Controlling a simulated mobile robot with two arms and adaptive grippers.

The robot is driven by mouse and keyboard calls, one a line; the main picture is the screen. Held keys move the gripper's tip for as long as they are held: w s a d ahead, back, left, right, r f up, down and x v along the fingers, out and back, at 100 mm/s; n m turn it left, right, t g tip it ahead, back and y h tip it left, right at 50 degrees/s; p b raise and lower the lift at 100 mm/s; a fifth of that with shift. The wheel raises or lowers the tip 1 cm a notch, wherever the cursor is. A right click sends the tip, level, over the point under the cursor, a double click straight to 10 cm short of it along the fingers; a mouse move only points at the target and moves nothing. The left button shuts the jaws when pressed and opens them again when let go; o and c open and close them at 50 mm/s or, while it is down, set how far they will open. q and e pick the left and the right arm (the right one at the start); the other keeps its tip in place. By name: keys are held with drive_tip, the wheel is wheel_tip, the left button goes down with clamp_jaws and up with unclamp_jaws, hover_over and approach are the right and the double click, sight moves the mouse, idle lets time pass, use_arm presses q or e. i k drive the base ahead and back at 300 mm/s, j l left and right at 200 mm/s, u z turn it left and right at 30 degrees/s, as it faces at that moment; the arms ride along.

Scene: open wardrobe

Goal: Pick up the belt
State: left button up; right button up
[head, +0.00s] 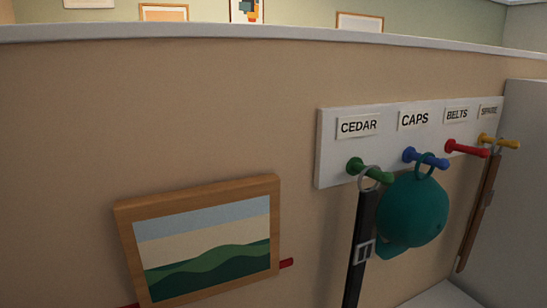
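A black strap with a metal buckle (362,251), which looks like a belt, hangs by a grey ring from the green peg (368,171) under the label CEDAR. Its lower end is cut off by the picture's bottom edge. The red peg (466,148) under the label BELTS (457,115) is bare. A long, narrow brown thing (480,218) hangs by a ring from the yellow peg (499,142) at the far right; I cannot tell if it is a strap or a wooden strip. Neither of my grippers is in view.
A teal cap (413,209) hangs by a loop from the blue peg (425,158), close beside the black strap. The white peg board (330,150) is on a beige wall. A framed landscape picture (205,240) is at lower left, with a red bar (287,263) showing behind it.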

sight(485, 194)
drive_tip(key=z, duration=1.35)
drive_tip(key=i+l, duration=0.1)
drive_tip(key=l, duration=0.2)
drive_tip(key=i+l, duration=0.15)
drive_tip(key=l, duration=0.15)
drive_tip(key=i+l, duration=0.1)
drive_tip(key=l, duration=0.2)
drive_tip(key=i+l+u, duration=0.3)
drive_tip(key=l, duration=0.45)
drive_tip(key=l+u, duration=0.35)
drive_tip(key=l, duration=0.4)
drive_tip(key=i+l+u, duration=0.1)
drive_tip(key=l+u, duration=0.2)
drive_tip(key=l, duration=0.55)
